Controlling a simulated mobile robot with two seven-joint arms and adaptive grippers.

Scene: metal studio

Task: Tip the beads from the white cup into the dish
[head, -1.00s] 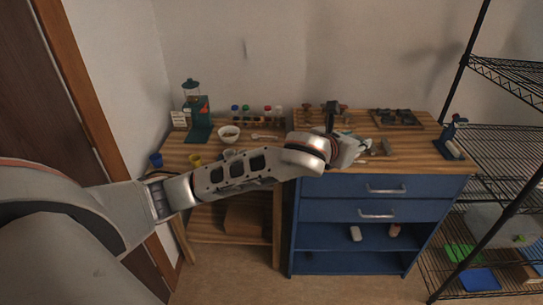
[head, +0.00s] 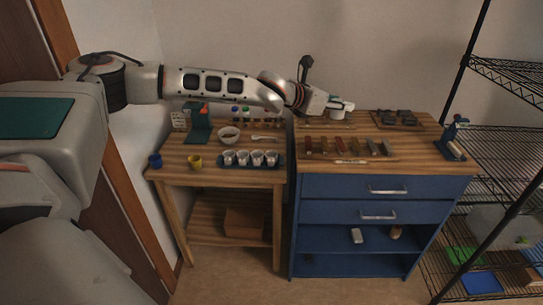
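Several small white cups (head: 243,158) stand in a row in a dark tray (head: 250,166) at the front of the left wooden table; which of them is the task's cup, I cannot tell. A white dish (head: 229,139) with something dark inside stands behind the tray, to its left. My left gripper (head: 344,108) is raised over the back of the blue cabinet's wooden top, right of the cups and dish and apart from them. My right gripper is not in view.
A yellow cup (head: 195,162) and a blue cup (head: 155,160) stand left of the tray. A teal device (head: 198,128) and several capped bottles stand behind. Several tools lie on the blue cabinet (head: 345,186). A wire shelf (head: 500,140) stands at the right.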

